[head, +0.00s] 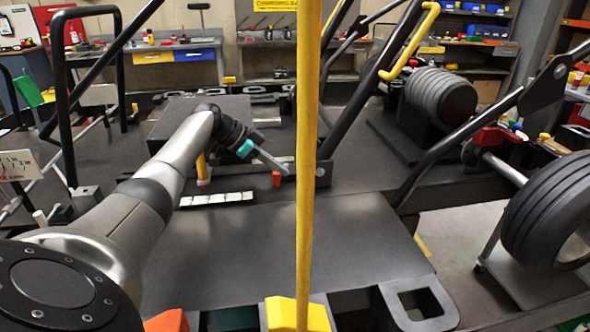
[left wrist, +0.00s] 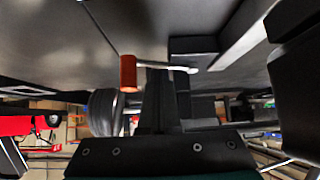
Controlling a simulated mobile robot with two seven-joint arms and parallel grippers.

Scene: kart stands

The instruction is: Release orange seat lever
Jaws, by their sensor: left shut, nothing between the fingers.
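The orange seat lever (head: 276,179) stands low on the dark floor plate of the kart stand, just left of the yellow pole. In the left wrist view its orange grip (left wrist: 128,73) sits at the end of a thin pale metal rod. My left gripper (head: 284,170) is shut and empty, its tip close above and right of the orange grip. In the left wrist view the dark fingers reach up to the rod, beside the grip, not around it. I cannot tell whether they touch the rod. My right gripper is not in view.
A yellow pole (head: 307,130) stands upright in front of the scene. A black slanted frame bar (head: 365,95) and a wheel (head: 553,212) are on the right. A white segmented strip (head: 216,199) lies left of the lever. The front plate (head: 240,250) is clear.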

